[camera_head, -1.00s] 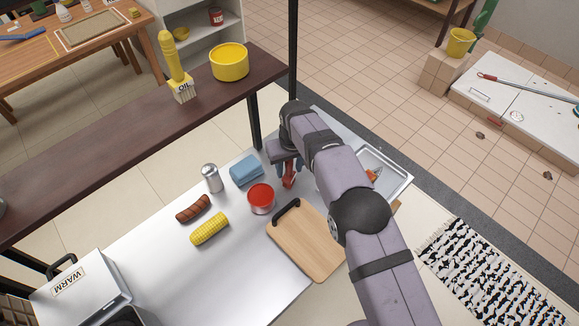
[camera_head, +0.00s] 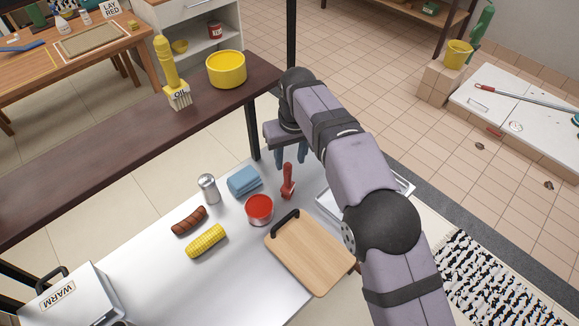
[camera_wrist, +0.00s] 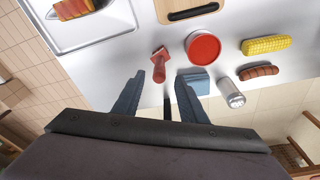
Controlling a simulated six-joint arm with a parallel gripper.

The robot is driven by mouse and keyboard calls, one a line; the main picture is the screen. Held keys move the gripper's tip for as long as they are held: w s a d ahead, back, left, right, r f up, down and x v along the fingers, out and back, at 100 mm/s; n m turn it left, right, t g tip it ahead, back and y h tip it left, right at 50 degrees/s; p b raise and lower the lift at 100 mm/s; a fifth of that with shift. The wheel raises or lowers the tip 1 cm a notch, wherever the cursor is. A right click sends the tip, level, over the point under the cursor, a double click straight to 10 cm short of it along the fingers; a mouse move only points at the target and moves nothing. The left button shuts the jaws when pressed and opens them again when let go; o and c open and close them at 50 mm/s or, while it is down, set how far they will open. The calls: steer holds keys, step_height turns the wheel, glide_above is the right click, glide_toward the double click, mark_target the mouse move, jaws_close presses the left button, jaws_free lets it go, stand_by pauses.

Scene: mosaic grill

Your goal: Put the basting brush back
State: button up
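In the wrist view the brush (camera_wrist: 159,66) shows ahead of the fingers, beside the pot (camera_wrist: 203,47). My gripper (camera_head: 290,157) is above the brush, clear of its handle top. In the wrist view my gripper (camera_wrist: 160,80) has its two fingers spread, with nothing held between them.
A cutting board (camera_head: 312,258) lies in front. A metal tray (camera_wrist: 65,38) is beside it, partly hidden by my arm in the head view.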

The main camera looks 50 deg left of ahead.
steer(key=shift+d+r, duration=0.1)
steer(key=shift+r, duration=0.55)
steer(key=w+d+r+m, duration=0.15)
steer(key=w+d, duration=0.25)
steer(key=d, duration=0.5)
steer(key=w+d+m+h, duration=0.1)
steer(key=w+d+m, duration=0.25)
steer(key=d, duration=0.65)
steer(key=w+d+m, duration=0.1)
steer(key=w+d, duration=0.4)
steer(key=d, duration=0.4)
steer(key=s+d+f+m, duration=0.1)
steer(key=s+d+m, duration=0.25)
steer(key=d, duration=1.15)
steer(key=s+d+f+m, duration=0.4)
steer(key=s+d, duration=0.8)
steer(key=s, duration=0.1)
steer(key=shift+s+f+g+h, duration=0.15)
steer(key=shift+g+h, duration=0.15)
steer(key=shift+g, duration=0.1)
